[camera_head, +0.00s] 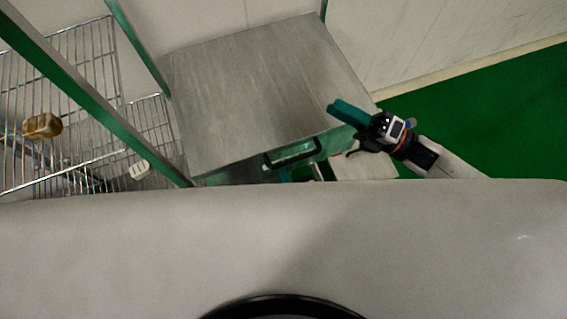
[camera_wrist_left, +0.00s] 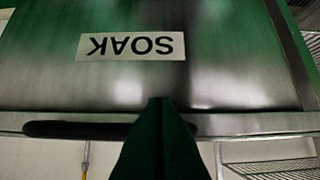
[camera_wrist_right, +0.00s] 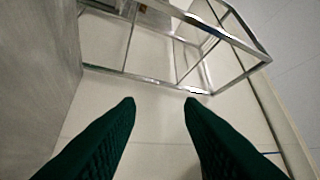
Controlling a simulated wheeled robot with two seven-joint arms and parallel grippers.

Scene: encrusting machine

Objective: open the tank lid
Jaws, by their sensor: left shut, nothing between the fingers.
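The tank is a steel box with a flat grey lid (camera_head: 255,95), which lies shut in the head view. A black bar handle (camera_head: 292,154) sits at the lid's front edge; it also shows in the left wrist view (camera_wrist_left: 75,130). There the tank's front carries an upside-down SOAK label (camera_wrist_left: 130,46). My left gripper (camera_wrist_left: 160,101) is shut and empty, its fingers overlapping the handle's right part in the picture; I cannot tell whether they touch. It is mostly hidden in the head view. My right gripper (camera_head: 348,113) is open and empty by the lid's right edge.
A wire rack (camera_head: 75,110) with a brown item (camera_head: 42,126) and a white item (camera_head: 139,170) stands left of the tank. A green post borders it. Green floor (camera_head: 480,105) is open on the right. The right wrist view shows a metal frame (camera_wrist_right: 180,75) on pale floor.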

